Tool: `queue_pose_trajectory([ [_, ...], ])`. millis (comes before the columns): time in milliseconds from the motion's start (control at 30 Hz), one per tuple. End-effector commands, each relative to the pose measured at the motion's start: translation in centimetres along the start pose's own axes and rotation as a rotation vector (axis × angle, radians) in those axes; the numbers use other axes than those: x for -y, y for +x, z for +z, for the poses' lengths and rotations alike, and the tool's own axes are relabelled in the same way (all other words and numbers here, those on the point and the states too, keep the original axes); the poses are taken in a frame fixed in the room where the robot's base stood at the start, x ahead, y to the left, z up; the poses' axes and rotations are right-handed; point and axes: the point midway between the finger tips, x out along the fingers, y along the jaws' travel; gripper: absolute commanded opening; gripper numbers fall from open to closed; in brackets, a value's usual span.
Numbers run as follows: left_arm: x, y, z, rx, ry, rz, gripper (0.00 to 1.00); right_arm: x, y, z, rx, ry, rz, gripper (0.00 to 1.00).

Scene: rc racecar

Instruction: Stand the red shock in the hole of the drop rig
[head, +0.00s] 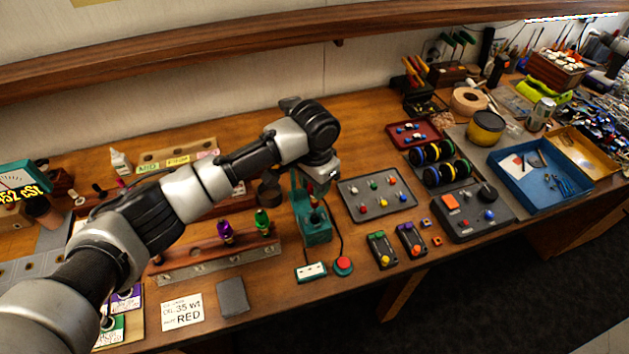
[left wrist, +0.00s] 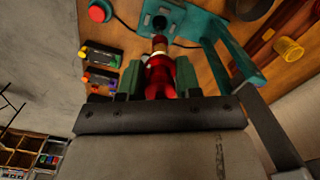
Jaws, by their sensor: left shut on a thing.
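My left gripper (head: 318,183) is at the teal drop rig (head: 317,234), beside its upright and above its base. In the left wrist view the gripper (left wrist: 159,80) is shut on the red shock (left wrist: 160,78), held between two dark green fingers. The shock's narrow far end points at the rig base, close to a dark round hole (left wrist: 158,22). The rig's teal frame (left wrist: 215,45) runs past on the right. The shock looks roughly upright in the head view and is mostly hidden by the gripper. I cannot tell whether its tip touches the hole. My right gripper is not in view.
A red button (head: 343,265) and a small white-topped box (head: 311,272) sit in front of the rig. A wooden rack (head: 192,248) with purple and green shocks stands left. A grey tray (head: 391,208) with small parts lies right. A wooden shelf (head: 200,50) runs along the wall.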

Motion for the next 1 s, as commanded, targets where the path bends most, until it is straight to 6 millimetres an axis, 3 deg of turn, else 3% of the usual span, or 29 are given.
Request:
queue_pose_trajectory([
  [467,0.0,0.0,0.0,-0.001,0.001,0.0,0.1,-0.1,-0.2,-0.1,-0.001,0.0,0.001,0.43],
  [1000,0.0,1.5,0.0,-0.001,0.001,0.001,0.1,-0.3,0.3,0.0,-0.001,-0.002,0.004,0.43],
])
